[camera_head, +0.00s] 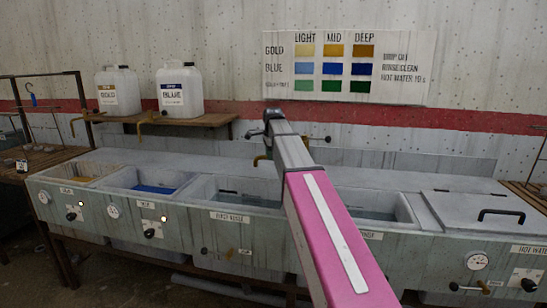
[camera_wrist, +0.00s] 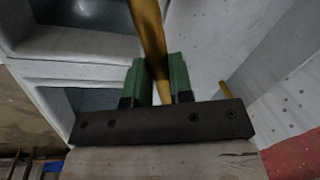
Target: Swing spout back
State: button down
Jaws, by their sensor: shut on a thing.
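The brass spout (camera_wrist: 148,28) runs up between the two green fingers of my gripper (camera_wrist: 159,82) in the wrist view. The fingers are shut on it, one on each side. In the head view, a short brass piece (camera_head: 262,159) shows just left of my arm, above the back edge of the first rinse basin (camera_head: 232,181). My arm hides most of the spout and my gripper there, so the spout's full direction cannot be told.
A blue-dye basin (camera_head: 152,189) and a gold-dye basin (camera_head: 85,178) lie to the left. A lidded hot-water section (camera_head: 475,213) is at right. Two white jugs (camera_head: 181,91) (camera_head: 118,92) stand on a wall shelf (camera_head: 190,121). A colour chart (camera_head: 345,68) hangs behind.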

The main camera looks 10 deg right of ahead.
jog(key=w+m+h, duration=0.1)
jog(key=w+m, duration=0.3)
jog(key=w, duration=0.2)
jog(key=shift+w+d+m, duration=0.25)
jog(key=shift+d+m, duration=0.15)
jog(key=c, duration=1)
grip_release()
jog(key=v, duration=1.1)
jog(key=shift+f, duration=0.1)
